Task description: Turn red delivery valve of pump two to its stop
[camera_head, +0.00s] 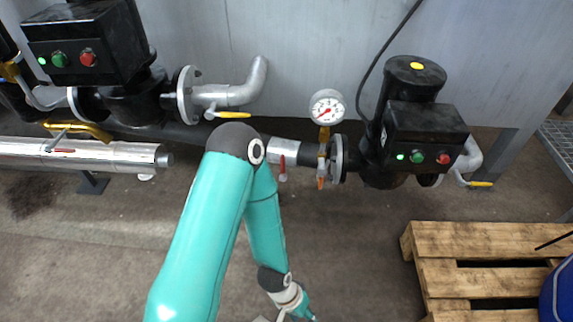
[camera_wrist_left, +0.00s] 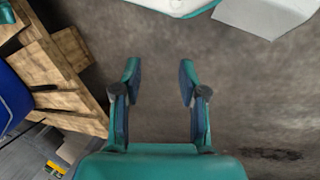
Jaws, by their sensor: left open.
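The right-hand pump (camera_head: 412,125) stands at the wall with a black box carrying green and red buttons. On the pipe to its left is a small red valve lever (camera_head: 282,164), hanging down, just right of my arm's elbow. Which pump is number two is not marked legibly. My left gripper (camera_wrist_left: 158,84) is open and empty in the left wrist view, over bare floor. In the head view it is at the bottom edge, mostly cut off, well below the red lever and apart from it. My right gripper is not seen.
A pressure gauge (camera_head: 327,107) and an orange lever (camera_head: 321,170) sit right of the red one. Another pump (camera_head: 90,50) stands at left, with a yellow lever (camera_head: 227,115) near its outlet. A wooden pallet (camera_head: 480,240) lies at right. Floor between is clear.

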